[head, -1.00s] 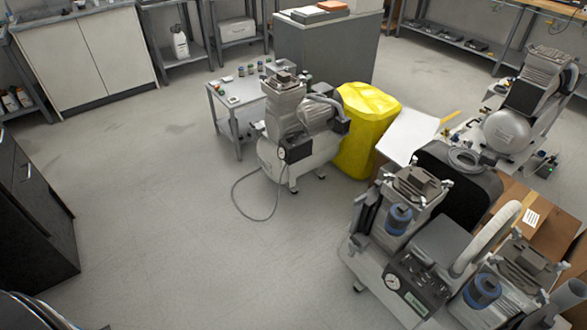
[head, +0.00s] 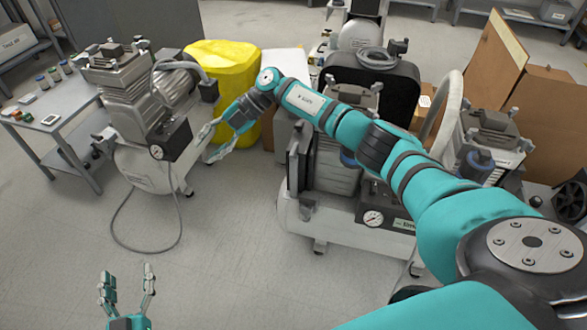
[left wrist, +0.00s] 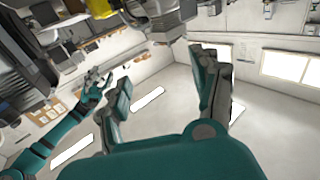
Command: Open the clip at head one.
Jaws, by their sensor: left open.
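The two-headed compressor (head: 300,215) stands right of centre in the head view. One head (head: 338,160) is partly hidden behind my right arm; the other head (head: 487,140) shows at the right. Small metal clips show at their tops, such as one clip (head: 328,80) on the nearer-left head and another (head: 513,112) on the right head. I cannot tell which is head one or whether its clip is shut. My left gripper (head: 127,283) is open and empty, low at the left, apart from the compressors; it also shows in the left wrist view (left wrist: 162,78). My right gripper (head: 211,142) has its fingers spread, beside the left compressor.
A single-head compressor (head: 140,168) with a hose looping on the floor stands at the left. The floor at the front left is clear.

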